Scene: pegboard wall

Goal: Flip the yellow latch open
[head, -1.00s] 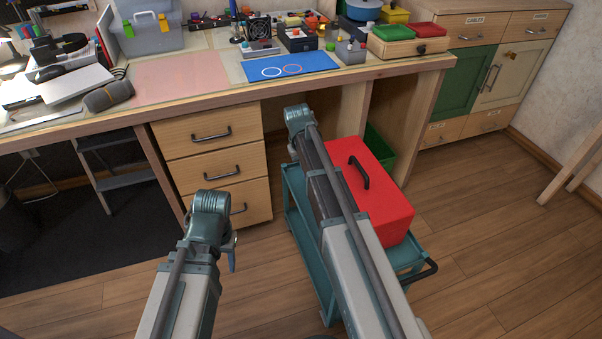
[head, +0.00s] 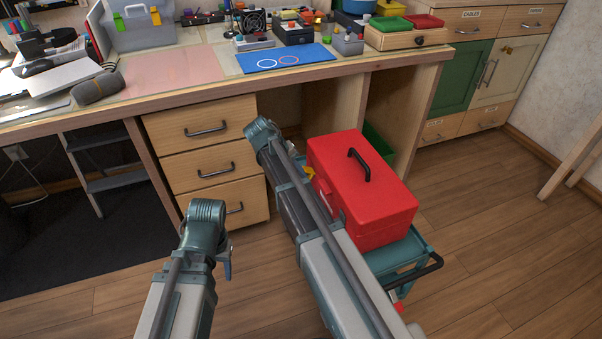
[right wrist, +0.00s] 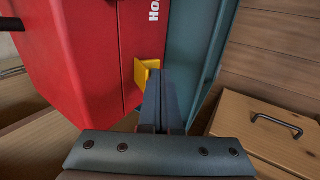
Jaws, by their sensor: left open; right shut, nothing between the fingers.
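A red toolbox (head: 365,195) with a black top handle stands closed on a teal cart. Its yellow latch (head: 310,173) shows as a small piece at the box's left side, beside my right arm. In the right wrist view the yellow latch (right wrist: 146,74) stands out from the red front. My right gripper (right wrist: 157,80) is shut and empty, its fingertips right beside the latch. I cannot tell whether they touch it. In the head view my right arm hides these fingers. My left gripper (head: 227,264) is open, low and left of the toolbox, mostly hidden by its wrist.
The teal cart (head: 405,260) carries the toolbox. Behind it is a workbench (head: 350,75) with wooden drawers (head: 215,165) to the left. The right wrist view shows a wooden drawer (right wrist: 265,125) near the gripper. Floor to the right is open.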

